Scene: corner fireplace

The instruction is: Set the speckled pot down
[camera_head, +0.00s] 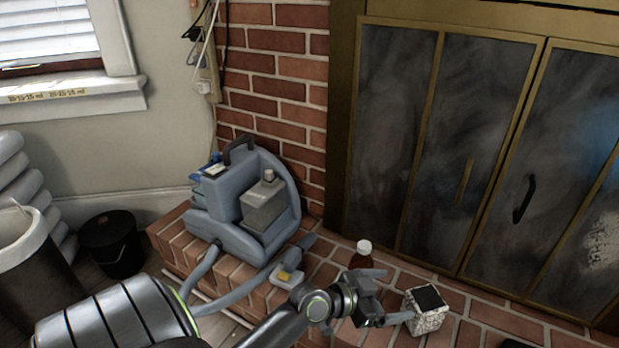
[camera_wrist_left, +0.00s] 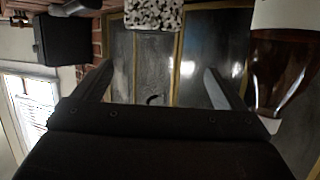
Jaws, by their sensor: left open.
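The speckled pot (camera_head: 427,318) is a small white-and-black cube with a dark top, upright on the brick hearth in front of the fireplace doors. My left gripper (camera_head: 396,296) is just left of it in the head view, its fingers spread and pointing towards it. In the wrist view, which looks inverted, the open left gripper (camera_wrist_left: 158,70) has nothing between its fingers. The speckled pot (camera_wrist_left: 153,14) shows at the top edge, partly cut off, beyond the fingertips. My right gripper is not seen.
A brown bottle with a white cap (camera_head: 362,256) stands just behind my left gripper; the bottle (camera_wrist_left: 285,75) is close at right in the wrist view. A grey-blue cleaning machine (camera_head: 245,205) with a hose stands left on the hearth (camera_head: 490,312). Brass-framed doors (camera_head: 470,140) rise behind.

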